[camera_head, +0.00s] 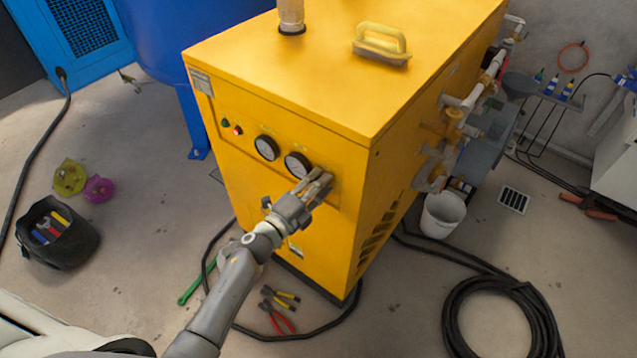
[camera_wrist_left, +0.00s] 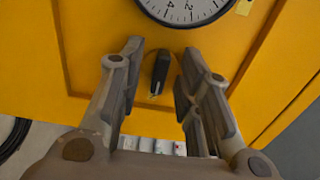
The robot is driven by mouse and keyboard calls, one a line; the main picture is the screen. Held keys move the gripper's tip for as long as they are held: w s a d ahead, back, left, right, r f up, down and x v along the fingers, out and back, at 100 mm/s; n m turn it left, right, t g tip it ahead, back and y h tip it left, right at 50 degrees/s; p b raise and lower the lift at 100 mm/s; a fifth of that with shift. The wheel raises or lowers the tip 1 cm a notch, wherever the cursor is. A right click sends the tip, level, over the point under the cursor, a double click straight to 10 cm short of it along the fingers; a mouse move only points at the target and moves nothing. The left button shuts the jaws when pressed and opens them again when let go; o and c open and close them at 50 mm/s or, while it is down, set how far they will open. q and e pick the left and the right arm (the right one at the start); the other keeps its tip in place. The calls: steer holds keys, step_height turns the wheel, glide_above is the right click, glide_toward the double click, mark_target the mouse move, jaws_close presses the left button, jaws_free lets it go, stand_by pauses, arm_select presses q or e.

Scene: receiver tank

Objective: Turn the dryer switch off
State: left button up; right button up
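The yellow dryer (camera_head: 270,205) stands in the middle of the head view. Its front panel carries two round gauges, a green button and a red button. The dryer switch (camera_wrist_left: 159,70) is a black knob below a gauge in the left wrist view, with its long side close to upright and slightly tilted. My left gripper (camera_head: 322,178) is at the panel's right part and hides the switch in the head view. In the left wrist view its fingers (camera_wrist_left: 157,80) are apart, one on each side of the switch, with gaps showing. My right gripper is not in view.
A white bucket (camera_head: 442,214) and a coiled black hose (camera_head: 500,318) are on the floor at right. Pliers (camera_head: 278,312) lie in front of the dryer. A black tool bag (camera_head: 55,235) stands at left. A brush (camera_head: 381,42) lies on the dryer's top.

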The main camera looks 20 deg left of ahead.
arm_select(q)
steer(key=shift+w+d, duration=0.1)
jaws_close()
stand_by(0.3)
steer(key=shift+n, duration=0.3)
steer(key=n+p, duration=0.5)
steer(key=n, duration=1.2)
steer(key=shift+f+p, duration=0.1)
steer(key=shift+p, duration=0.2)
steer(key=shift+n, duration=0.3)
